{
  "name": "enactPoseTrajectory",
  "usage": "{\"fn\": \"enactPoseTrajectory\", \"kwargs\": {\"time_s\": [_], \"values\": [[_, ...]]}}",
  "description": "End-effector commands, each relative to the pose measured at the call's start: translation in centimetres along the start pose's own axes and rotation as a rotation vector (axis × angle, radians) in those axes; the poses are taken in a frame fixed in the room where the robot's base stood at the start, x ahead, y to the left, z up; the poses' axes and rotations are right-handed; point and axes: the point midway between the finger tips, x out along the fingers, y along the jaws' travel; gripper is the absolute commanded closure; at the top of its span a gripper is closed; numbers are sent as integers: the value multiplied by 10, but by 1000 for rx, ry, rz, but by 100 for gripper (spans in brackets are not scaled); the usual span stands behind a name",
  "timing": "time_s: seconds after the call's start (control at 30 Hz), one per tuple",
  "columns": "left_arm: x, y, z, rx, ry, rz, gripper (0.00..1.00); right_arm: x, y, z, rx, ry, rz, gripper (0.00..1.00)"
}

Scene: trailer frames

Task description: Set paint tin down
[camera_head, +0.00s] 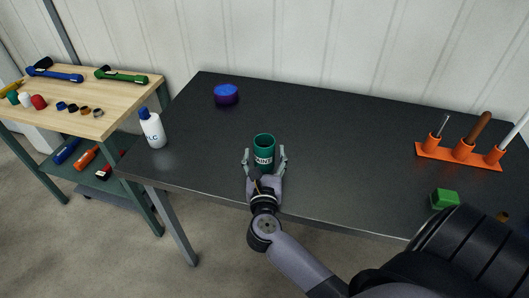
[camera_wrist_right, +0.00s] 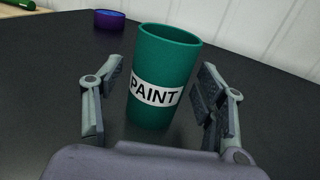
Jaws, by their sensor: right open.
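The green paint tin (camera_head: 264,147) stands upright on the dark table (camera_head: 330,130), near its front edge. It has a white band with the word PAINT and also shows in the right wrist view (camera_wrist_right: 165,70). My right gripper (camera_head: 265,160) is open around the tin, one finger on each side. In the right wrist view my right gripper (camera_wrist_right: 155,100) shows a gap between each finger and the tin. My left gripper is not in view.
A blue-purple round container (camera_head: 226,94) sits behind to the left. A white bottle (camera_head: 152,128) stands at the table's left edge. An orange holder (camera_head: 459,155) with tools and a green block (camera_head: 444,199) are on the right. A wooden tool bench (camera_head: 110,100) stands left.

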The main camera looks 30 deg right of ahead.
Motion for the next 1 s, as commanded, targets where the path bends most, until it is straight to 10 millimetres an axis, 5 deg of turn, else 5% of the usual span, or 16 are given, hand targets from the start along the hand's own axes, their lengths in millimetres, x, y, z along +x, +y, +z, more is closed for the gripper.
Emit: {"fn": "enactPoseTrajectory", "kwargs": {"time_s": [0.43,1.0], "values": [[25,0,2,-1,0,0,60,-89,0,-3,2,3,-1,35],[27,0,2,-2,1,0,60,-102,0,0,1,0,-1,35]]}}
